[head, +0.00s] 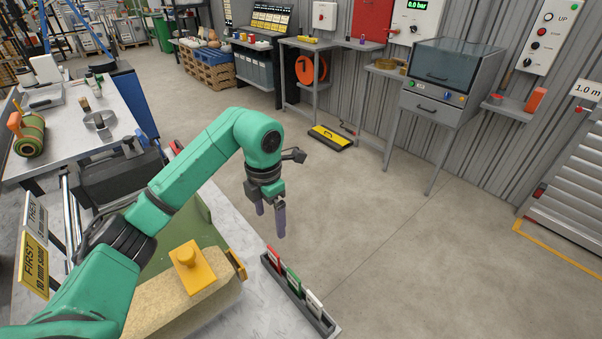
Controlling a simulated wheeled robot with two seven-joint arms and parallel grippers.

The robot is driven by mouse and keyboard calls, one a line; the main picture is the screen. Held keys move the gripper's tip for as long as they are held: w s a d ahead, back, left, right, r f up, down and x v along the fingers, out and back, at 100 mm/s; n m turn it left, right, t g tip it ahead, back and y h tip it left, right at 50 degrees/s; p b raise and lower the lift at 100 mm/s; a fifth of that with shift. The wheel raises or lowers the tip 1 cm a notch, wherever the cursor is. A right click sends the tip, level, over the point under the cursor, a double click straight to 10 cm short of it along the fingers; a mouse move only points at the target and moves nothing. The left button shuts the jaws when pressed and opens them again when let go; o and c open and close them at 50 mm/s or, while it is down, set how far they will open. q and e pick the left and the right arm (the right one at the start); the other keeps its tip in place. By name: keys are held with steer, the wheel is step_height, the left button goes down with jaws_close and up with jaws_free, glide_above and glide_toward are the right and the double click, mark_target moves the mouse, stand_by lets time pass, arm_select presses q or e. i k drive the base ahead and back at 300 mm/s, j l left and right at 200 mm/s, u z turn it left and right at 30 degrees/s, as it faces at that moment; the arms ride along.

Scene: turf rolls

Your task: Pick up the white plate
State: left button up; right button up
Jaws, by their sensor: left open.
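A white plate (314,304) stands in a dark narrow rack (325,325) at the front right corner of the grey table. It is at the near end of a row, beside a green plate (292,279) and a red plate (274,258). My left gripper (270,222) is open and empty, with its fingers pointing down. It appears in the air above and beyond the rack, up and to the left of the white plate in the picture. My right gripper is not in view.
A yellow block with a knob (192,268) rests on a tan and green turf roll (165,302), left of the rack.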

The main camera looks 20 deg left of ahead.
mark_target(314, 304)
steer(key=k+l, duration=0.5)
steer(key=k, duration=0.15)
steer(key=k+l, duration=0.45)
steer(key=k, duration=0.25)
